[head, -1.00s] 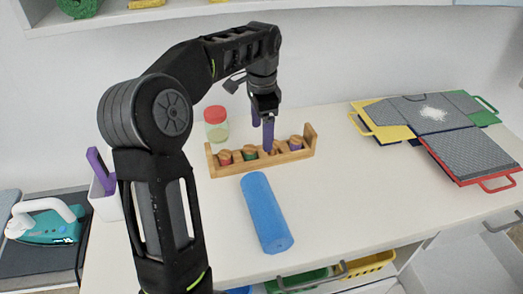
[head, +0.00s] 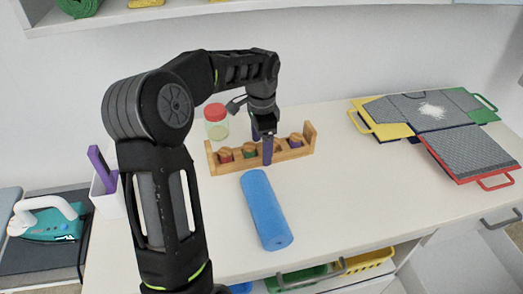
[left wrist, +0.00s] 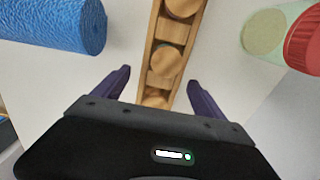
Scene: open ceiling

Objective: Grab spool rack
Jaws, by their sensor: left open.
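The wooden spool rack (head: 217,163) stands on the white worktop, with red, green and purple spools under wooden tops showing in it. My left gripper (head: 261,148) is open and points down at the rack's middle. One purple finger shows in front of the rack and hides part of it; the other is at its back side. In the left wrist view the rack (left wrist: 152,42) runs between the two open fingers (left wrist: 158,80), with gaps on both sides, so it is not gripped. My right gripper is not in view.
A blue roll (head: 265,210) lies just in front of the rack. A red-lidded jar (head: 216,124) stands behind its left end. An iron (head: 48,222) is at the far left. The worktop right of the rack is clear.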

